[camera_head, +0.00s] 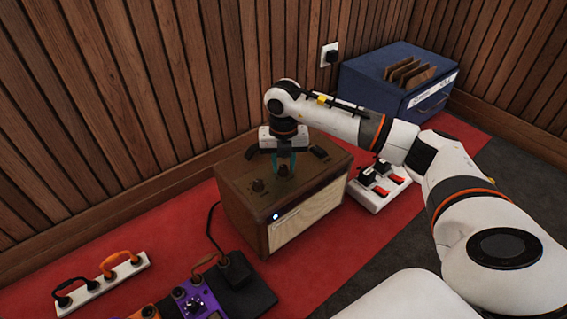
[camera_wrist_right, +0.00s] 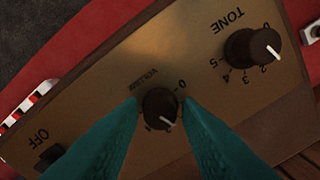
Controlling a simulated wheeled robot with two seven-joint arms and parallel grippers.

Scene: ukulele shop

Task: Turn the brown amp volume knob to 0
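The brown amp (camera_head: 240,205) stands on the red mat, knobs on its top panel. In the right wrist view the dark volume knob (camera_wrist_right: 159,106) has its white pointer toward the lower right; a 0 is printed at its upper right. My right gripper (camera_head: 285,172) points down over the amp top. In the wrist view its teal fingers (camera_wrist_right: 160,102) stand on either side of the volume knob, a little apart from it; contact is not clear. The fingers partly hide the dial marks. My left gripper is not in view.
The tone knob (camera_wrist_right: 254,52) is at the upper right of the wrist view, and a switch marked OFF (camera_wrist_right: 50,156) at lower left. A white switch strip (camera_head: 376,196) sits right of the amp, a blue box (camera_head: 385,100) behind, a purple pedal (camera_head: 196,300) in front.

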